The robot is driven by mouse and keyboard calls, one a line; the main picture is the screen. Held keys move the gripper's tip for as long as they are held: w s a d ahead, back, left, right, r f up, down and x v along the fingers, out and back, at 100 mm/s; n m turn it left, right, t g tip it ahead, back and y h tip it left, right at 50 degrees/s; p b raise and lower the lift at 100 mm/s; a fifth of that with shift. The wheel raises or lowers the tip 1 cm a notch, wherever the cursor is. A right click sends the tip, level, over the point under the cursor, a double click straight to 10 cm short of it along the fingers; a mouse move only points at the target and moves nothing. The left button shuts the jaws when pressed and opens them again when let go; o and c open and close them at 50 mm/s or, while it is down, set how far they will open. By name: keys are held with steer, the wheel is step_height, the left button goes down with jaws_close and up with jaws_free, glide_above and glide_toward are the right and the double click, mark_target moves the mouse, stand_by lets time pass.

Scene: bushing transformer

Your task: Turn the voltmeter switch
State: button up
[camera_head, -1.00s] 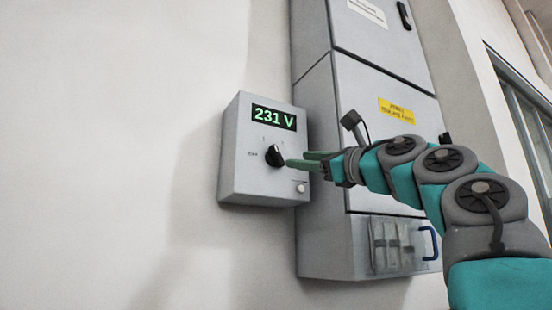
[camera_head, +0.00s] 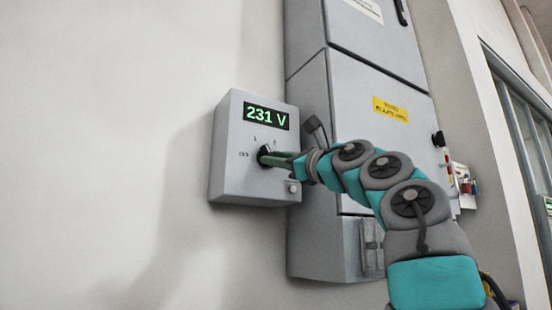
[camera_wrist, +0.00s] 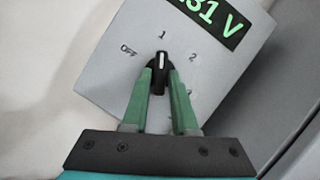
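The voltmeter box (camera_head: 238,180) is a grey wall-mounted box with a green display (camera_head: 266,116) reading 231 V. Its black switch knob (camera_wrist: 160,76) is in the middle of the wrist view, its white mark pointing up towards the label 1. OFF is printed to its left and 2 to its right. My gripper (camera_wrist: 160,72) has its two green fingers on either side of the knob, their tips against its sides with no clear gap. In the head view my gripper (camera_head: 272,158) reaches the knob from the right and partly hides it.
A tall grey cabinet (camera_head: 350,120) with a yellow label (camera_head: 390,109) stands right behind the box. A small round button (camera_head: 292,187) is at the box's lower right. The white wall (camera_head: 100,130) on the left is clear.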

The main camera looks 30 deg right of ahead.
jaws_close()
steer(key=shift+m, duration=0.3)
steer(key=m+h+p, duration=0.2)
steer(key=m+h, duration=0.1)
steer(key=m, duration=0.4)
steer(key=a+m+h+p, duration=0.1)
steer(key=m+h+p, duration=0.1)
steer(key=m+h, duration=0.2)
steer(key=m+g+h+p, duration=0.1)
steer(key=m+h+p, duration=0.2)
steer(key=m, duration=0.8)
steer(key=shift+s+a+r+h, duration=0.1)
steer(key=shift+a+r+h, duration=0.1)
steer(key=shift+h, duration=0.3)
steer(key=m+g, duration=0.1)
steer(key=m, duration=0.2)
steer(key=shift+r+h, duration=0.1)
steer(key=shift+h, duration=0.3)
steer(key=shift+r+m+g, duration=0.15)
steer(key=shift+m+g, duration=0.85)
steer(key=shift+m, duration=1.2)
steer(key=shift+a+m, duration=0.15)
steer(key=shift+m, duration=0.45)
